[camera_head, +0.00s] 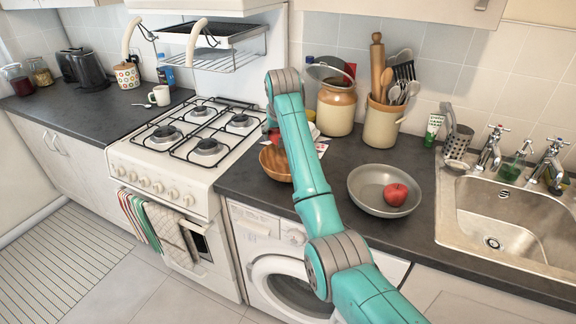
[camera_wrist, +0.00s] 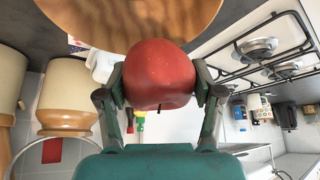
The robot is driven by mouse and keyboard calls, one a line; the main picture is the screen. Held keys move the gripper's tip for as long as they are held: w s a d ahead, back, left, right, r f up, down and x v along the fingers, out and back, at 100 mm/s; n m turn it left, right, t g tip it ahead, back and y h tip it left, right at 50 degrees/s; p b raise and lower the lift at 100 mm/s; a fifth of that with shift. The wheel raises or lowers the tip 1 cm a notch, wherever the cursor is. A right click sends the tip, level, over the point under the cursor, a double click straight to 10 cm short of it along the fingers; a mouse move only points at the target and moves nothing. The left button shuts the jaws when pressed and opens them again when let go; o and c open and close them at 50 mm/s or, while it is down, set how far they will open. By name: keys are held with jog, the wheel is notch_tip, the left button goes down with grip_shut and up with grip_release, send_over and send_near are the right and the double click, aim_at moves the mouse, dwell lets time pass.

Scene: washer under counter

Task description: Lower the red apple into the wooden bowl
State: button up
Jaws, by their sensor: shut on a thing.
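In the wrist view my gripper (camera_wrist: 160,90) is shut on a red apple (camera_wrist: 160,70), one finger on each side of it. The wooden bowl (camera_wrist: 95,14) shows at the top of that view, beyond the apple. In the head view the wooden bowl (camera_head: 275,166) sits on the dark counter beside the stove, partly hidden by my arm. The held apple (camera_head: 275,136) shows just above the bowl there, and my gripper is mostly hidden behind my arm. The apple's exact height over the bowl is hard to tell.
A second red apple (camera_head: 395,194) lies in a grey bowl (camera_head: 358,190) to the right. Behind stand a stoneware jar (camera_head: 337,105) and a utensil crock (camera_head: 381,124). The stove (camera_head: 190,145) is at the left, the sink (camera_head: 510,225) at the right.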

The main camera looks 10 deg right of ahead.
aim_at(278, 161)
jog(key=shift+f, duration=2.15)
jog(key=shift+f, duration=1.75)
dwell(0.4)
jog(key=o, duration=1.3)
